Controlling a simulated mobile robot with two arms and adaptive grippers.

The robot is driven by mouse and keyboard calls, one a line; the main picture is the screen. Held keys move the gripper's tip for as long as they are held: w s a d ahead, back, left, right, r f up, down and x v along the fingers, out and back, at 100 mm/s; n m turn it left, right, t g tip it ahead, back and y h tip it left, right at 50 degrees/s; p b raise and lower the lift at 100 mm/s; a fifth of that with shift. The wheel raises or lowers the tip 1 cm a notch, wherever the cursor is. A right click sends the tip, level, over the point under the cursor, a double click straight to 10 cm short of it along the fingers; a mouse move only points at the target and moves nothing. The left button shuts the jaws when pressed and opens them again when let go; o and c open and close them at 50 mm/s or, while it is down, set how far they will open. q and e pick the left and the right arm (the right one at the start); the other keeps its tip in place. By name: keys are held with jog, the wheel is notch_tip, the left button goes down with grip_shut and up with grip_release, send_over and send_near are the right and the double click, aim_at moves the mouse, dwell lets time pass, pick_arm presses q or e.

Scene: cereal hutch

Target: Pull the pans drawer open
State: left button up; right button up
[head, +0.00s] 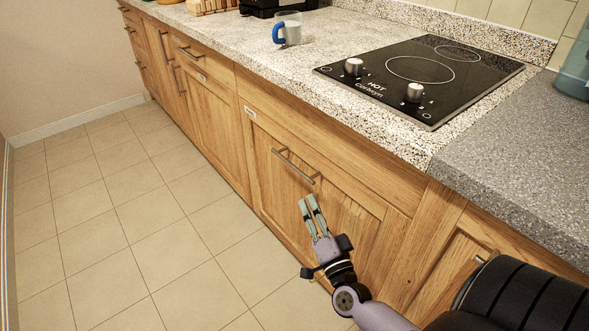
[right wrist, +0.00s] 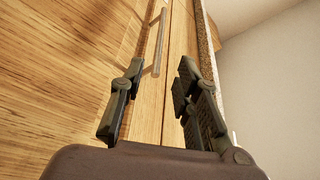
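The wooden drawer front (head: 268,190) below the hob is flush with its neighbours and looks closed. It has a small label at its upper left; I cannot read it. A metal bar handle (head: 293,166) is fixed near its top. My right gripper (head: 307,203) is in front of this drawer, just below the handle's right end, with its fingers pointing up toward it. In the right wrist view, the fingers of my right gripper (right wrist: 156,78) are apart and empty. The handle (right wrist: 160,42) shows beyond them, between the finger lines, not gripped. My left gripper is out of view.
A black hob (head: 415,75) with two knobs is set in the speckled counter (head: 310,90) above. A mug (head: 288,30) with a blue handle stands farther back. More closed cabinet fronts (head: 213,115) line the left. The tiled floor (head: 110,220) is clear.

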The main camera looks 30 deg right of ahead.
aim_at(295, 167)
jog(key=b+x, duration=0.1)
jog(key=x, duration=1.2)
jog(key=shift+w, duration=0.4)
grip_shut()
